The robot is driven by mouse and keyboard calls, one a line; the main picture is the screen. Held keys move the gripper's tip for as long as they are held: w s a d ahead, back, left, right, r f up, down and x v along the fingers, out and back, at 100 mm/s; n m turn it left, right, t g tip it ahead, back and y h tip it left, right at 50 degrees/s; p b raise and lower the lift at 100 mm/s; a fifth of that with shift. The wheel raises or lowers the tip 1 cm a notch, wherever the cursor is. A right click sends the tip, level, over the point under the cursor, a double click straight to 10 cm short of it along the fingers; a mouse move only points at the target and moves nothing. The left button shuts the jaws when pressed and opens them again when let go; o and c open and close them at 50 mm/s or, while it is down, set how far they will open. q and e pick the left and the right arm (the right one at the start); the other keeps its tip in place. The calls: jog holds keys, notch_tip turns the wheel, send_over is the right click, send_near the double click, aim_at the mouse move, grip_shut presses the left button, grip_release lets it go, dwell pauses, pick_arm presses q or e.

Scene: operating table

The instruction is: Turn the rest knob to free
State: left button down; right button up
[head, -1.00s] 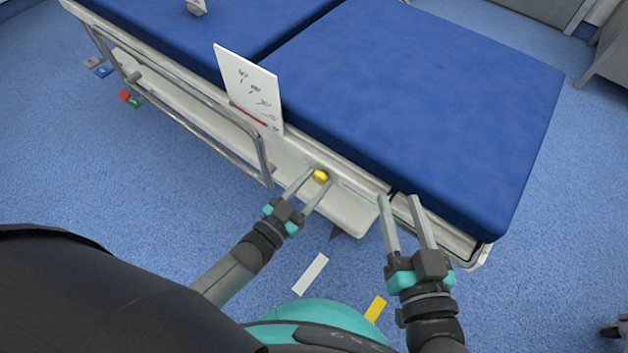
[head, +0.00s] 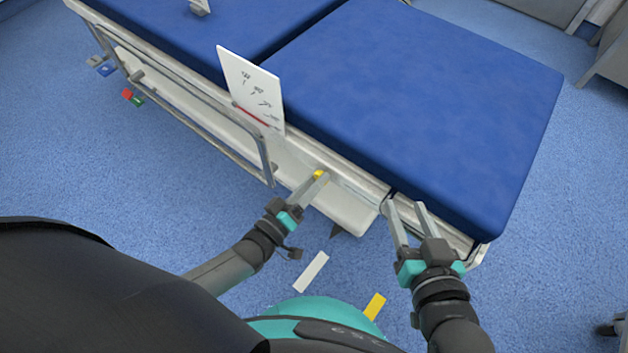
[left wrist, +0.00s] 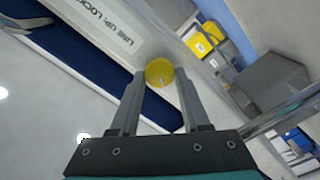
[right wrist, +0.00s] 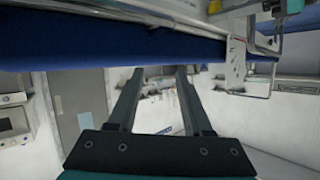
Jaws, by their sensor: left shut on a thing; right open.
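The yellow rest knob (head: 319,174) sits on the pale side rail of the operating table. In the left wrist view the knob (left wrist: 159,72) is a round yellow disc between my finger ends. My left gripper (head: 316,178) is shut on the knob, and its fingers hide part of it in the head view. A printed label with the words "LINE UP, LOCK" (left wrist: 112,28) is beside the knob in the left wrist view. My right gripper (head: 404,206) is open and empty near the table's side edge; it also shows open in the right wrist view (right wrist: 158,72).
The blue mattress (head: 420,100) lies above the rail. A white card with a dial scale (head: 252,88) stands upright at the mattress edge. A metal side rail (head: 200,102) runs to the left of the knob. Blue floor in front is mostly clear.

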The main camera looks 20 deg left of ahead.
pick_arm(q)
jog(key=n, duration=0.5)
jog(key=shift+f+n+b, duration=0.15)
jog(key=shift+n+b, duration=0.15)
pick_arm(e)
jog(key=shift+s+a+r+t+y, duration=0.1)
jog(key=shift+s+a+t+y, duration=0.1)
jog(key=shift+a+t+y, duration=0.3)
jog(key=shift+r, duration=0.15)
pick_arm(q)
jog(key=shift+c, duration=1.9)
grip_release()
pick_arm(e)
jog(key=shift+w, duration=0.1)
pick_arm(q)
jog(key=shift+s+a, duration=0.1)
jog(key=shift+s, duration=0.05)
